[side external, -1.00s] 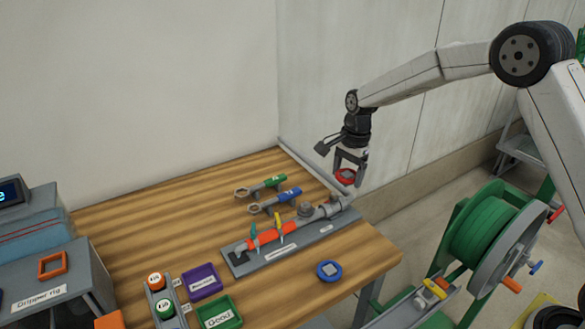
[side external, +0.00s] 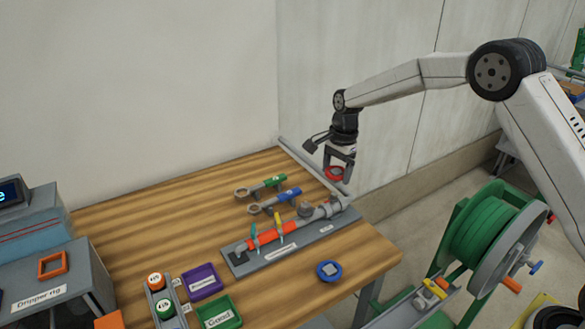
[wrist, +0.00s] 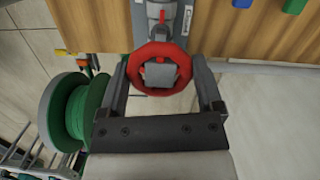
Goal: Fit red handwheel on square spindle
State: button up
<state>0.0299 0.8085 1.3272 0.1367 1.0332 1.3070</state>
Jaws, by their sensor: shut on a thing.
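The red handwheel (side external: 334,174) is held in my gripper (side external: 340,164), above the back right part of the bench. In the wrist view the red handwheel (wrist: 133,66) sits between the two fingers of my gripper (wrist: 162,68), which are shut on its rim. A grey squarish shape shows through the wheel's centre; I cannot tell whether it is the hub or something beyond. The grey pipe and valve assembly (side external: 330,209) lies on a grey base plate (side external: 262,259), apart from and below the wheel in the side view. The square spindle cannot be made out clearly.
A blue handwheel (side external: 328,271) lies on the bench in front of the plate. Green (side external: 268,185) and blue (side external: 281,199) handled tools lie behind it. Purple (side external: 201,281) and green (side external: 219,312) trays stand at the front. A green hose reel (side external: 478,232) stands right of the bench.

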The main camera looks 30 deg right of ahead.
aim_at(334, 194)
jog(key=shift+f, duration=1.9)
jog(key=shift+f, duration=1.05)
dwell(1.0)
jog(key=o, duration=1)
jog(key=shift+r, duration=0.1)
jog(key=r, duration=0.5)
jog(key=d+r, duration=0.1)
jog(key=r, duration=0.1)
jog(key=shift+w+r, duration=0.1)
jog(key=shift+r, duration=0.15)
